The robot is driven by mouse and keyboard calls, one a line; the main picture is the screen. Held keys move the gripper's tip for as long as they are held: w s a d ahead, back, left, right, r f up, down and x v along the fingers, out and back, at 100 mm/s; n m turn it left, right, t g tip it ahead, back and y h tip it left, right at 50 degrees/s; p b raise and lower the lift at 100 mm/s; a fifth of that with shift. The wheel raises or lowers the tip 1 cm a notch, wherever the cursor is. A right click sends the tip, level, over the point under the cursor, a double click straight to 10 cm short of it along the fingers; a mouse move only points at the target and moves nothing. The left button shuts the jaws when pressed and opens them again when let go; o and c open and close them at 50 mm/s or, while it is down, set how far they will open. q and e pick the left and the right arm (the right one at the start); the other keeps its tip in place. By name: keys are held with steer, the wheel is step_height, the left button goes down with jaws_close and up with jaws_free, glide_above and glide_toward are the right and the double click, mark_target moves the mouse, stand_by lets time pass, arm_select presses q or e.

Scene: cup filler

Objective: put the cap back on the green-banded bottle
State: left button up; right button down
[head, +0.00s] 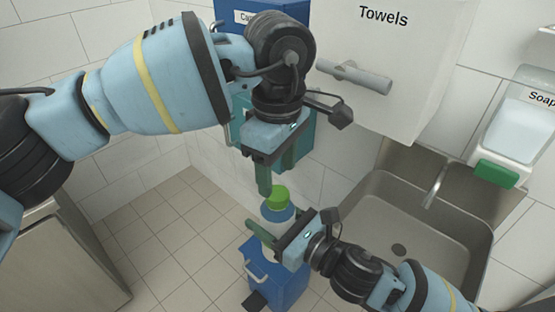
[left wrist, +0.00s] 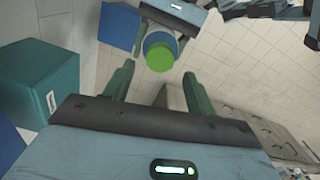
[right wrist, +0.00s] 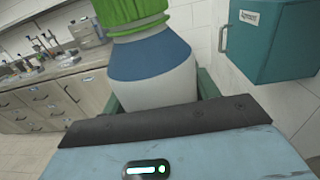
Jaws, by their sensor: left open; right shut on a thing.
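A white bottle (head: 265,232) with a blue shoulder band (right wrist: 150,57) stands roughly upright in my right gripper (head: 268,238), which is shut on its body. I see no green band on it. A green ribbed cap (head: 278,196) sits on top of the bottle; in the right wrist view the cap (right wrist: 130,12) is at the neck, cut off by the top edge. My left gripper (head: 277,177) is open and empty, just above the cap. In the left wrist view the cap (left wrist: 159,55) lies beyond the two fingertips, between their lines and apart from both.
A blue bin (head: 272,275) stands on the floor below the bottle. A teal box (left wrist: 45,80) and a blue box are on the wall behind my left gripper. A towel dispenser (head: 385,50), a sink (head: 430,215) and a soap dispenser (head: 520,125) are at the right.

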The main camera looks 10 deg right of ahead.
mark_target(277, 193)
arm_select(q)
steer(key=n, duration=0.2)
steer(key=r+n, duration=0.1)
steer(key=n, duration=0.3)
steer(key=r+n, duration=0.1)
steer(key=n, duration=0.1)
steer(key=shift+n, duration=0.4)
steer(key=n, duration=0.3)
steer(key=r+n, duration=0.1)
steer(key=n, duration=0.3)
steer(key=shift+r, duration=0.2)
steer(key=shift+f, duration=0.1)
steer(key=shift+f, duration=3.95)
steer(key=c, duration=1)
steer(key=o, duration=1.1)
